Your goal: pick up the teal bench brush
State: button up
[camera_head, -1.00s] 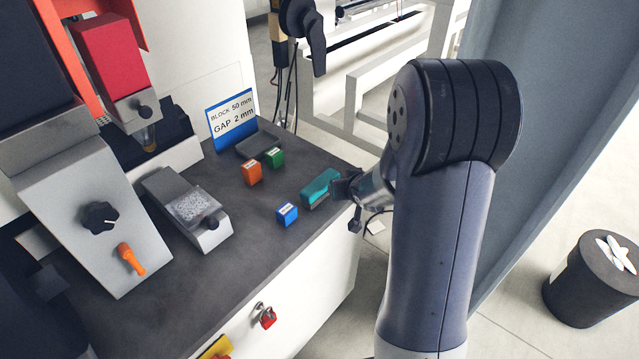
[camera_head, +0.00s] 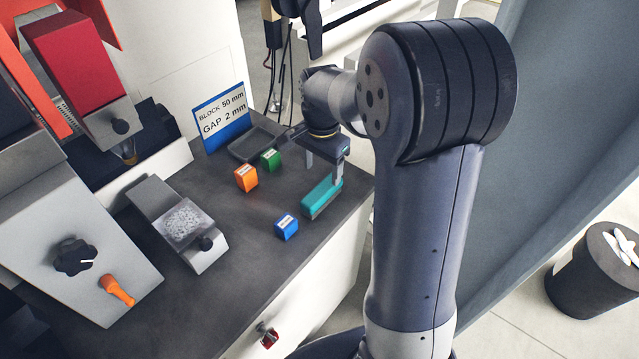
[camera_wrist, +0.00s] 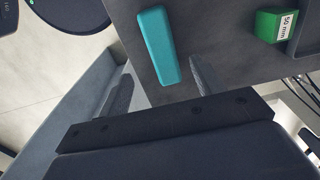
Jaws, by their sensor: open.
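The teal bench brush (camera_head: 320,199) lies on the dark bench top near its right edge. My gripper (camera_head: 323,174) is open and points down over the brush, with one finger close to its far end. In the wrist view the brush (camera_wrist: 157,46) appears beyond the two spread fingers of my gripper (camera_wrist: 162,78), roughly lined up with the gap between them. Nothing is held. Whether a finger touches the brush cannot be told.
Blue (camera_head: 286,226), orange (camera_head: 246,177) and green (camera_head: 270,159) blocks stand near the brush; the blue one is closest. A shallow grey tray (camera_head: 252,146) and a blue-edged sign (camera_head: 222,115) are behind. A grey device (camera_head: 204,254) stands left. A bin (camera_head: 598,275) is on the floor.

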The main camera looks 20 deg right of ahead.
aim_at(322, 189)
jog(key=shift+a+f, duration=0.15)
jog(key=shift+f, duration=0.05)
notch_tip(322, 189, down, 5)
jog(key=shift+f, duration=0.1)
jog(key=shift+w+d+f, duration=0.15)
jog(key=shift+w+f, duration=0.05)
jog(key=shift+f, duration=1.05)
jog(key=shift+w+d+f, duration=0.1)
jog(key=shift+w+f, duration=0.05)
jog(key=shift+f, duration=1.1)
jog(key=shift+c, duration=0.4)
jog(key=c, duration=1)
notch_tip(322, 189, up, 10)
jog(key=shift+r, duration=0.1)
jog(key=shift+c, duration=0.2)
